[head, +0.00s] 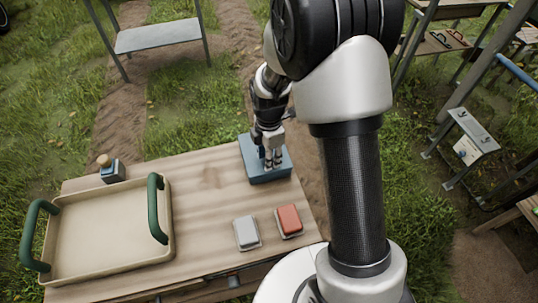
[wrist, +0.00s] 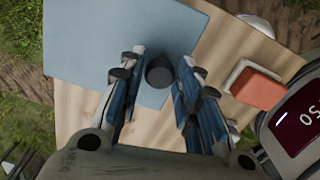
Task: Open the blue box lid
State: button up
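The blue box (head: 280,174) stands at the far right corner of the wooden table, and its flat lid looks closed. In the wrist view the pale blue lid (wrist: 105,35) fills the upper left. A dark round knob (wrist: 160,71) on the lid shows between my fingers. My gripper (head: 271,160) points down over the box; in the wrist view my gripper (wrist: 160,75) is open, with one finger on each side of the knob. Small gaps seem to show beside the knob. In the head view the fingers hide the knob.
A beige tray (head: 110,236) with green handles takes up the table's left side. A small blue item with a round knob (head: 112,170) stands behind it. A grey block (head: 247,232) and a red block (head: 289,220) lie in front of the box. Grass surrounds the table.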

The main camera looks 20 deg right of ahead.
grip_shut()
jog(key=shift+r, duration=0.1)
dwell(0.3)
